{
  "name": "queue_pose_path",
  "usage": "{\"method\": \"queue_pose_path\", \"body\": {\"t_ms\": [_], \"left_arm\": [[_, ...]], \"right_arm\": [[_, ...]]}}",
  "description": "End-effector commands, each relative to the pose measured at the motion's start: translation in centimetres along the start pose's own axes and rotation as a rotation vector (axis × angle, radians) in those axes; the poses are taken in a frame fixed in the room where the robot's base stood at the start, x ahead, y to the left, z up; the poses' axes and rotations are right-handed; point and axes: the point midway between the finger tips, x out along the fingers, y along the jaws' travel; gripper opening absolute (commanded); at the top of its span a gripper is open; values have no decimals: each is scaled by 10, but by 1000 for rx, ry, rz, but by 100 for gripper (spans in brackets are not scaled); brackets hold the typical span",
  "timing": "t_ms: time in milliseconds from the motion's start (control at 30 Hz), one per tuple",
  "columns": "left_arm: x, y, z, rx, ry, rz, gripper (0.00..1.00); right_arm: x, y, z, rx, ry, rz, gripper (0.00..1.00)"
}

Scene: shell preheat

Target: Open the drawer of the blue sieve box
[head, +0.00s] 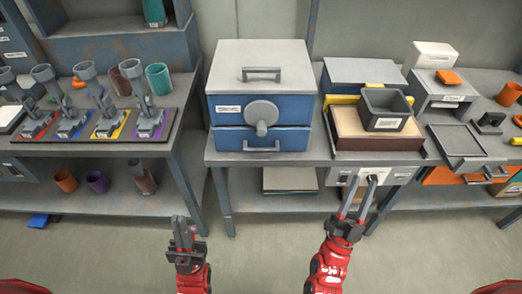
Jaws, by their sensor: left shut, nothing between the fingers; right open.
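The blue sieve box (263,100) stands on the middle bench, with a light grey lid and a grey handle on top. Its front has a white label, a round grey knob (262,115) and, below a seam, a drawer front (290,139) with a grey bar handle (261,149). The drawer looks closed. My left gripper (181,222) is shut and empty, in front of the bench and lower left of the box. My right gripper (363,181) is open and empty, to the right of the box, its fingers over the bench's front edge in the picture.
Right of the box are a brown-edged tray (350,143) and a dark grey bin (386,108). A left bench (90,148) holds several grey stands on coloured plates. A grey unit (444,90) and a flat tray (457,140) stand at right. The floor before the box is clear.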

Motion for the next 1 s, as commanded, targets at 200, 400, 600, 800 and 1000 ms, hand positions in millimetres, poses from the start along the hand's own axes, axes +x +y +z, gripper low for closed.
{"method": "queue_pose_path", "body": {"t_ms": [200,400,600,800,1000], "left_arm": [[-16,1,3,0,0,0,0],[-26,1,4,0,0,0,0],[-34,2,6,0,0,0,0],[-37,2,6,0,0,0,0],[-32,2,5,0,0,0,0]], "right_arm": [[-32,45,107,318,-444,314,48],[-74,1,170,732,-800,424,48],[-94,-75,172,1085,-1047,356,48],[-97,-114,155,1231,-1149,272,48],[-88,-128,165,1248,-1163,257,48]]}}
